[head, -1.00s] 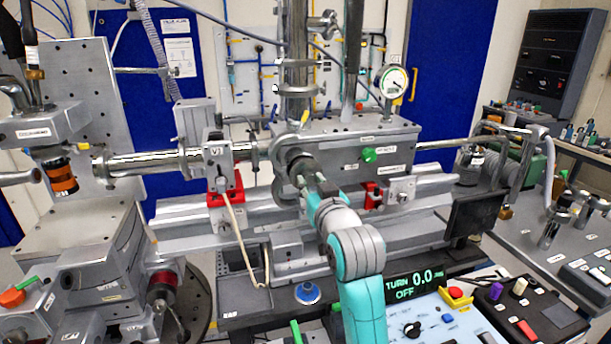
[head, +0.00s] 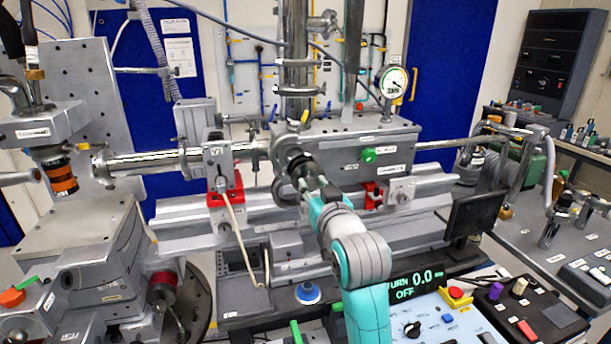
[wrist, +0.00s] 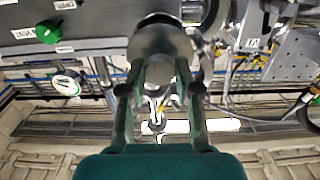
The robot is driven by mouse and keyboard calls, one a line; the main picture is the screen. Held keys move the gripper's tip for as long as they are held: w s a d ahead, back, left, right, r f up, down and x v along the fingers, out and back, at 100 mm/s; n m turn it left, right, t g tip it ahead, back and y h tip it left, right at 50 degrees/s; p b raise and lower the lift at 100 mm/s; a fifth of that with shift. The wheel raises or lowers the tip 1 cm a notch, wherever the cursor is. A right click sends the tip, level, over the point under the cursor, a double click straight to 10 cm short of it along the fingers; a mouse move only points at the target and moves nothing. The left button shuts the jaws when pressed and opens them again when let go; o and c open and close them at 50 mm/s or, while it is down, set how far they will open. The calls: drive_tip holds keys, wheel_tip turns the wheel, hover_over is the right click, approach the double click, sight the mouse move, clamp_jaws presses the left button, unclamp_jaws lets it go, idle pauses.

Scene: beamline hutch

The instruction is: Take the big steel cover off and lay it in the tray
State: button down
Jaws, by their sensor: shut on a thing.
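The big steel cover is a round grey piece in the wrist view (wrist: 160,40), with a pale knob in its middle between my fingers. My gripper (wrist: 160,88) is shut on it. In the head view my gripper (head: 305,174) is at the front of the steel chamber (head: 345,140), by its round port (head: 284,150). My arm and the gripper hide much of the cover there. I cannot tell whether the cover still touches the port. A shallow grey tray-like box (head: 243,297) stands low in front of the rail, left of my arm.
A dial gauge (head: 393,82) stands on the chamber's right end. A horizontal steel pipe (head: 150,160) runs left of the port. A dark monitor (head: 474,222) stands right.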

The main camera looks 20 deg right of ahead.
sight(312, 184)
drive_tip(key=shift+s, duration=2.1)
